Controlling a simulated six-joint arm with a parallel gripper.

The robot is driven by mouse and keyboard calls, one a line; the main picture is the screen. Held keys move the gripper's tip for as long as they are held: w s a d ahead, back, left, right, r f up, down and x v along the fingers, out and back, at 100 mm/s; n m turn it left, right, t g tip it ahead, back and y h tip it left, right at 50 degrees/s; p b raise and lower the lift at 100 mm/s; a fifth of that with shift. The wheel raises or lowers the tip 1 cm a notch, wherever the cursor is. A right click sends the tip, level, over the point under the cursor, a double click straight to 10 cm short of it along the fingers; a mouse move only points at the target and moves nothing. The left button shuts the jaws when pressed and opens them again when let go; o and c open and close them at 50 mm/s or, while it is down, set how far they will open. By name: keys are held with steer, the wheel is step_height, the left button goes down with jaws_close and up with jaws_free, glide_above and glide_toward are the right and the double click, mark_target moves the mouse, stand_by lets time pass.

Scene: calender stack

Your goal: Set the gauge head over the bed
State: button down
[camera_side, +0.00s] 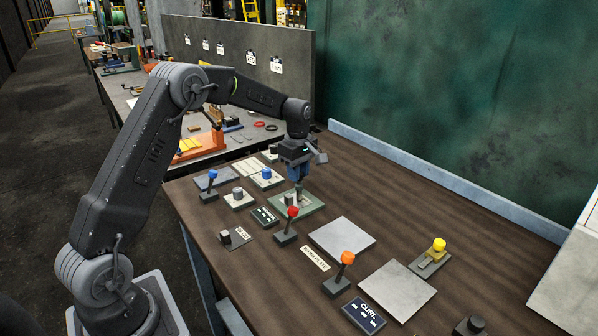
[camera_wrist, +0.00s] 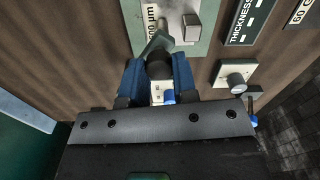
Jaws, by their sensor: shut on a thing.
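My gripper (camera_side: 298,178) points down over a green plate (camera_side: 312,206) on the brown bench. In the wrist view, its blue fingers (camera_wrist: 158,76) are shut around a dark round grip, apparently the gauge head (camera_wrist: 158,64). A grey-green arm (camera_wrist: 160,42) extends from the grip toward the green plate (camera_wrist: 197,48). The plate carries a partly hidden "µm" label (camera_wrist: 151,20) and a small grey block (camera_wrist: 192,28), which may be the bed. In the side view, the fingers and a red-topped lever (camera_side: 292,213) hide part of the plate.
A thickness panel (camera_side: 264,215) and a white plate with a grey knob (camera_side: 238,192) stand left of the green plate. An orange-topped lever (camera_side: 346,259) and grey plates (camera_side: 342,238) are nearer the camera. A yellow-topped device (camera_side: 438,246) stands at right. The bench is bare toward the green wall.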

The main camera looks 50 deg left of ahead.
steer(key=shift+s+a, duration=0.1)
steer(key=c, duration=0.9)
jaws_free()
step_height(320, 180, up, 14)
